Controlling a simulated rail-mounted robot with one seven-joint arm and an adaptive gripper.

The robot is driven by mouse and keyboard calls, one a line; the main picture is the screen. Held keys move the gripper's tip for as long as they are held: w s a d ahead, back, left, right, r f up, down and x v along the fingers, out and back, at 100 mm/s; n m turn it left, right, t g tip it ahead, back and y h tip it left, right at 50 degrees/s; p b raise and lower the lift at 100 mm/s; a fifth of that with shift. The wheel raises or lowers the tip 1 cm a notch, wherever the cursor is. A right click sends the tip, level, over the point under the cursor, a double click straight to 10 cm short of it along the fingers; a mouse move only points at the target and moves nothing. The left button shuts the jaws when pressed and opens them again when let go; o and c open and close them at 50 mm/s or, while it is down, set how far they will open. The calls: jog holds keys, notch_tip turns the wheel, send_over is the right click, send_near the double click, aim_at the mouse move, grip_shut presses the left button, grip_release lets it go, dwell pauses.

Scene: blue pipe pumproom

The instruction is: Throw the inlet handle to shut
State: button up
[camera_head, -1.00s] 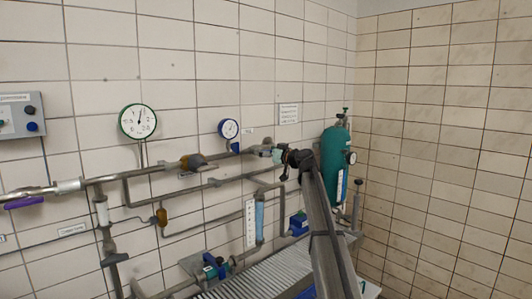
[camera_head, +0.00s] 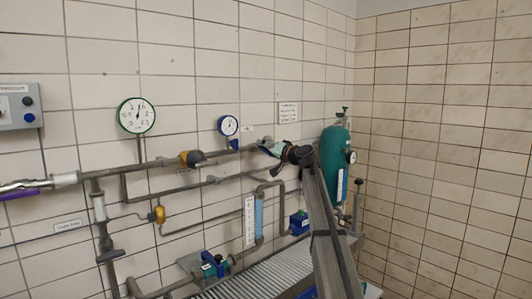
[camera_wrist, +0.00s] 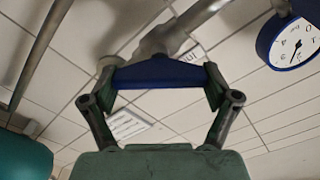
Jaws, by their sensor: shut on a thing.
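A dark blue bar handle (camera_wrist: 160,75) spans between the fingertips in the wrist view, with a grey valve body and pipe (camera_wrist: 170,38) just behind it. My gripper (camera_wrist: 160,82) is shut on this handle, one finger at each end. In the head view my gripper (camera_head: 272,149) is at the right end of the upper wall pipe, and it and my wrist hide most of the handle and valve. A small label (camera_wrist: 190,55) is partly hidden behind the valve, so I cannot read it fully.
A blue-rimmed gauge (camera_head: 228,126) is left of my gripper, and a green gas cylinder (camera_head: 335,155) stands close on its right. A slatted bench (camera_head: 262,272) lies below.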

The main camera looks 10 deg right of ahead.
jog(key=m, duration=0.5)
jog(key=shift+m+p, duration=0.3)
jog(key=m+p, duration=0.1)
jog(key=m, duration=0.3)
jog(key=shift+d+f+m, duration=0.1)
jog(key=shift+m, duration=0.3)
jog(key=o, duration=0.9)
jog(key=shift+f, duration=0.1)
jog(key=v, duration=1.1)
jog(key=shift+s+d, duration=0.25)
jog(key=shift+s, duration=0.1)
